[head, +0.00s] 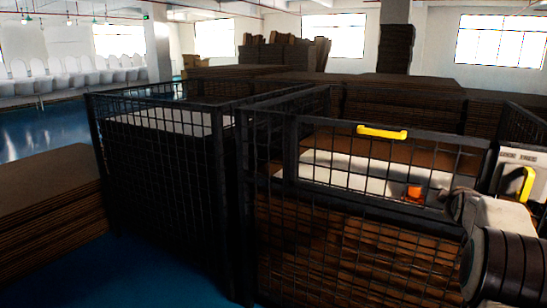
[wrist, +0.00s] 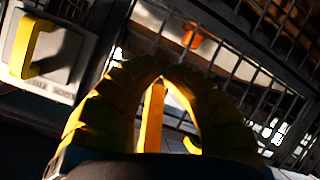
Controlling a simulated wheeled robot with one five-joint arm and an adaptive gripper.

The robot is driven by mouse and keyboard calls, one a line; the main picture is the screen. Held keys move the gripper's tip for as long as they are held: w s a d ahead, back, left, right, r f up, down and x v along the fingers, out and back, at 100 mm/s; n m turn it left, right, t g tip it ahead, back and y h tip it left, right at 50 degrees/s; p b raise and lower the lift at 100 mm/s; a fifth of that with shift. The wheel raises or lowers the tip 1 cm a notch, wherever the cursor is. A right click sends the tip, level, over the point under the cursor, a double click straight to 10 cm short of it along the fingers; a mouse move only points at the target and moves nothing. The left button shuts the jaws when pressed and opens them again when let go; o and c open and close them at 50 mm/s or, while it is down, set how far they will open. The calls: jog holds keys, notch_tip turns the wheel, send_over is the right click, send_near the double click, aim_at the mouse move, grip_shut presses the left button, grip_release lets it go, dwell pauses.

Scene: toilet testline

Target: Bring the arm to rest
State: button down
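My gripper (wrist: 163,72) shows in the wrist view as two ribbed yellow fingers that arch inward, with their tips close together at the top of the arch. It looks shut, with nothing clearly held at the tips. A yellow bar (wrist: 152,115) shows through the arch; I cannot tell what it belongs to. In the head view, part of my arm (head: 512,265) is at the lower right, dark and ribbed, and my fingers do not clearly show there.
A black mesh cage (head: 228,205) stands close in front, with a yellow handle (head: 382,133) on its top rail. A white panel with a yellow handle (wrist: 35,45) and an orange object (wrist: 190,33) are beyond the gripper. Brown stacked boards (head: 45,210) lie left; blue floor (head: 150,270) shows between.

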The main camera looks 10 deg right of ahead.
jog(key=s+a+f+m+g+y, duration=0.1)
jog(key=s+a+f+m+g, duration=0.1)
jog(key=f, duration=0.3)
jog(key=s+a+f+m+g+y, duration=0.1)
jog(key=s+a+f, duration=0.15)
jog(key=f, duration=0.25)
jog(key=s+a+f+m+g+y, duration=0.2)
jog(key=s+a+f, duration=0.15)
jog(key=s, duration=0.25)
jog(key=s+a+f+m+g+y, duration=0.2)
jog(key=s+a+f+g, duration=0.1)
jog(key=s+a, duration=0.25)
jog(key=s+a+r+n+g+y+p, duration=0.1)
jog(key=s+a+r+g+y+p, duration=0.25)
jog(key=s+a, duration=1.45)
jog(key=s+a+r+n+t+h+p, duration=0.2)
jog(key=a+r+n+t+p, duration=0.2)
jog(key=a+r, duration=0.4)
notch_tip(320, 180, up, 4)
jog(key=shift+s+f+n+p, duration=0.15)
jog(key=shift+n+p, duration=0.15)
jog(key=shift+p, duration=0.5)
